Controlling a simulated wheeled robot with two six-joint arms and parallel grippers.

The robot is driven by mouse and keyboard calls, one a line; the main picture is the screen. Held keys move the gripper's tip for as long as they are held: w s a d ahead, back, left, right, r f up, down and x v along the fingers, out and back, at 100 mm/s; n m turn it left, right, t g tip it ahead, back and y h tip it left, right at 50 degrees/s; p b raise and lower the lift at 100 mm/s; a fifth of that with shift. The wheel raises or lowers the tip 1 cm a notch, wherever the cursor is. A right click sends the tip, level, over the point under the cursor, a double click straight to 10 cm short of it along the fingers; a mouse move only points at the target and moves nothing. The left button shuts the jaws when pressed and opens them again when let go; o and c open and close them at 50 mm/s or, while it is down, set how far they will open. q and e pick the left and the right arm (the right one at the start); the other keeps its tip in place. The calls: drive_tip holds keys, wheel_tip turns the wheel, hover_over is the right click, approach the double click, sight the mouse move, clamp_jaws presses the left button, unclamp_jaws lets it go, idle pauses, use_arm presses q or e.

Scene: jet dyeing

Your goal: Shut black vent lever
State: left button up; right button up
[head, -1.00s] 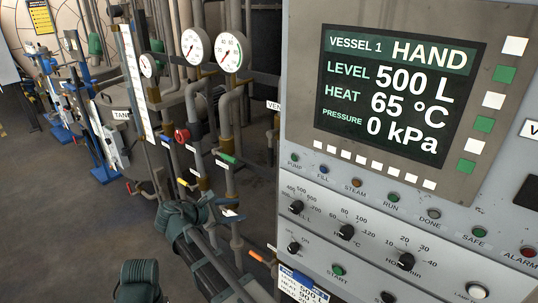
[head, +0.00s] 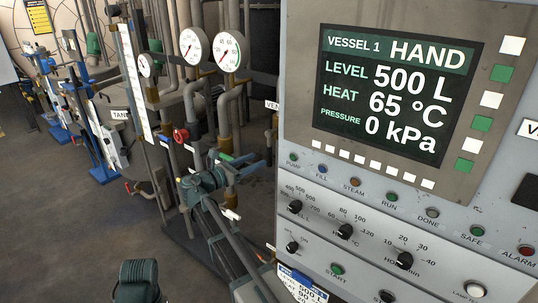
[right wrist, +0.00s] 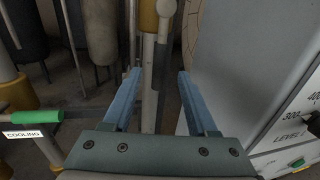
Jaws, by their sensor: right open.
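A white label beginning "VEN" (head: 272,105) shows at the left edge of the control panel in the head view, its rest hidden by the panel. I cannot clearly make out a black lever in either current view. My right gripper (head: 244,160) is among the pipes, left of the panel and below that label. In the right wrist view my right gripper (right wrist: 158,88) is open, its two blue fingers apart with nothing held. Upright grey pipes (right wrist: 150,95) show beyond and between the fingers. My left gripper is not in view.
The control panel (head: 300,130) stands close on the right; its grey side (right wrist: 235,60) is beside the right finger. A green lever (right wrist: 36,116) with a "COOLING" label (right wrist: 22,134) is at left. Gauges (head: 228,50) and a red knob (head: 180,135) are on the pipework.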

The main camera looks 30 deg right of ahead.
sight(267, 155)
drive_tip(key=d, duration=0.2)
drive_tip(key=w+d, duration=0.1)
drive_tip(key=d, duration=0.4)
drive_tip(key=shift+w, duration=0.25)
clamp_jaws()
idle(1.1)
